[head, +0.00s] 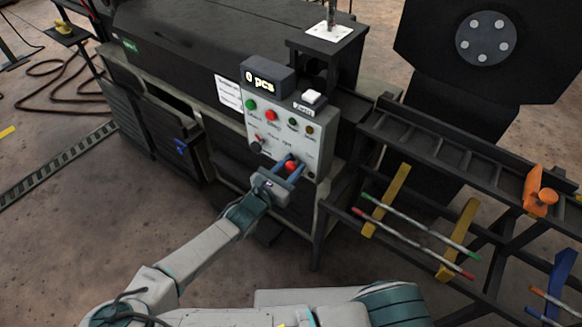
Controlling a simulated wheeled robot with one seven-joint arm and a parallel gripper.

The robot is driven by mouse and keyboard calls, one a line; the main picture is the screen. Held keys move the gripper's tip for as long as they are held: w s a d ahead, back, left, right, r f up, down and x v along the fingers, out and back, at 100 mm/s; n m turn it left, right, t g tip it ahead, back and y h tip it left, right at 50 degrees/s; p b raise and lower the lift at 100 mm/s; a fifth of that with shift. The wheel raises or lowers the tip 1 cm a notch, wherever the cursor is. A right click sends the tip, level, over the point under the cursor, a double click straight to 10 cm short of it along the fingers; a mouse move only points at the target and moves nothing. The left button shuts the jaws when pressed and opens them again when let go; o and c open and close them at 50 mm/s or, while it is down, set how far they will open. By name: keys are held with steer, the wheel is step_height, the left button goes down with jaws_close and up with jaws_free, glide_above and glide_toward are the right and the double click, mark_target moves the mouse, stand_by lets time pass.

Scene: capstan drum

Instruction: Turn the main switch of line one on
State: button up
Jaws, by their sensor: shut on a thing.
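A light grey control panel (284,131) stands on the front of the dark machine. On its lower right part is a red switch knob (291,168). My gripper (290,163) reaches it from the lower left, and its two blue fingers are shut on the knob, one on each side. The fingers partly cover the knob, so its turned position cannot be told. The display (267,80) above the panel reads "0 pcs". The panel lettering is too small to read.
A green button (251,104), a red button (271,115) and a dark knob (255,147) with a red part sit on the panel. A dark rack (430,165) with coloured rods stands close on the right.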

steer(key=shift+m+p, duration=0.3)
steer(key=shift+p, duration=0.05)
steer(key=m+p, duration=0.2)
steer(key=shift+r+m, duration=0.15)
steer(key=shift+m, duration=0.25)
steer(key=m+p, duration=0.3)
steer(key=m, duration=0.2)
steer(key=m+p, duration=0.1)
steer(key=m, duration=0.3)
steer(key=shift+m, duration=0.4)
steer(key=shift+f+m, duration=0.15)
steer(key=shift+m, duration=1)
steer(key=shift+f+m, duration=0.1)
steer(key=shift+m, duration=1.05)
steer(key=o, duration=1)
steer(key=shift+s, duration=0.1)
